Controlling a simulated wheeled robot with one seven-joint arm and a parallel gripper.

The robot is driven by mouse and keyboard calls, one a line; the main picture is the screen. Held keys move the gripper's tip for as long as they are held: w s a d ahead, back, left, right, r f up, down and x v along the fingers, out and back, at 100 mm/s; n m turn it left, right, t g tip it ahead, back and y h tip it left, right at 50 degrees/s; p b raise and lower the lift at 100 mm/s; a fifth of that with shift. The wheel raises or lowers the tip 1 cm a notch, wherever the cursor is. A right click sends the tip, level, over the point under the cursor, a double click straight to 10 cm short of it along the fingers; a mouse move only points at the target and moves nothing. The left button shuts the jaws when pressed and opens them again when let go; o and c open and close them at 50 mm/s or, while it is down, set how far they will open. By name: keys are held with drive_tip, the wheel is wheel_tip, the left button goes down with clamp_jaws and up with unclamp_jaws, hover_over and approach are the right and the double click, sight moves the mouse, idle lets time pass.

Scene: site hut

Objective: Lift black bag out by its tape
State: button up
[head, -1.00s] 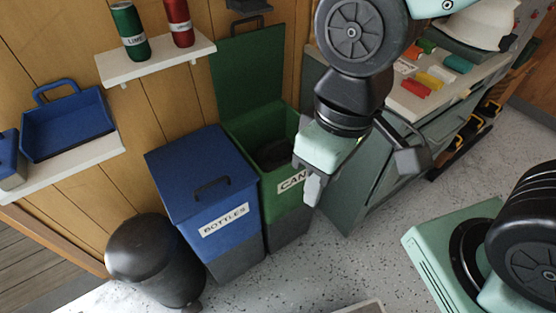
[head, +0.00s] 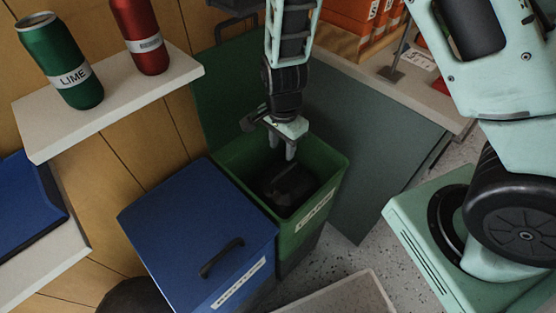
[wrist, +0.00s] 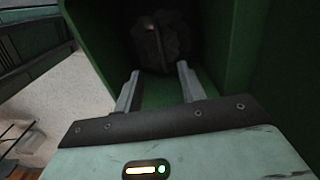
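The black bag (head: 287,187) sits down inside the green bin (head: 333,166), whose lid stands open against the wall. The bag also shows dark and dim in the wrist view (wrist: 160,40); I cannot make out its tape. My gripper (head: 283,156) points down over the bin's mouth, above the bag and apart from it as far as I can tell. In the wrist view my gripper (wrist: 157,82) has its two fingers spread with nothing between them.
The blue bin (head: 197,232) with its lid shut stands left of the green one. A white shelf (head: 125,100) holds a green can (head: 62,65) and a red can (head: 142,38). A pale tray-like thing (head: 345,296) lies on the floor in front. A grey cabinet (head: 365,135) stands close on the right.

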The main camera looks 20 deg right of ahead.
sight(282, 173)
wheel_tip(282, 173, down, 13)
drive_tip(key=b, duration=1.1)
drive_tip(key=shift+f, duration=0.1)
clamp_jaws()
idle(1.0)
